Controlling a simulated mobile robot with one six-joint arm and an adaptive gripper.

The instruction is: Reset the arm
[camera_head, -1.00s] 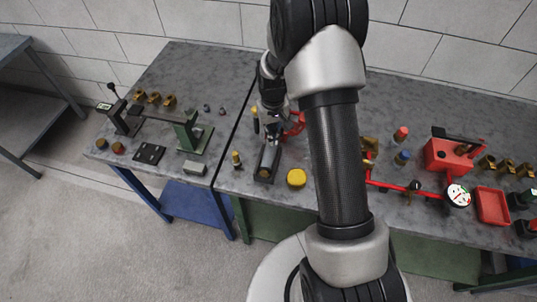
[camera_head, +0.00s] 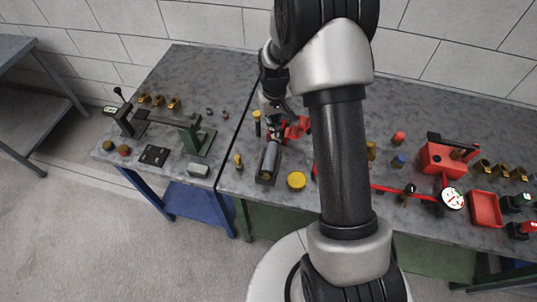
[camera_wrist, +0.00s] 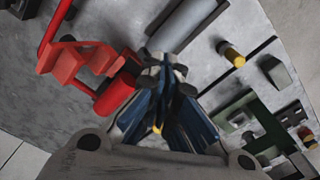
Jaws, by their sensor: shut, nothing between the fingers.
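My gripper (camera_wrist: 165,65) shows in the wrist view with its fingers together and nothing between them. In the head view my gripper (camera_head: 273,128) is over the right-hand workbench (camera_head: 340,195), just behind a grey cylinder (camera_head: 269,160) in a dark holder. The cylinder also shows in the wrist view (camera_wrist: 186,24), beyond the fingertips. A red tool or fitting (camera_head: 297,128) is just right of the gripper, and it shows at the upper left of the wrist view (camera_wrist: 80,62). My arm hides part of the bench behind it.
A yellow round cap (camera_head: 296,180) and a small yellow-topped part (camera_head: 238,161) stand near the cylinder. A red pump unit (camera_head: 442,158), gauge (camera_head: 452,198) and red tray (camera_head: 485,208) are at the right. A green vise-like stand (camera_head: 193,135) is on the left bench.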

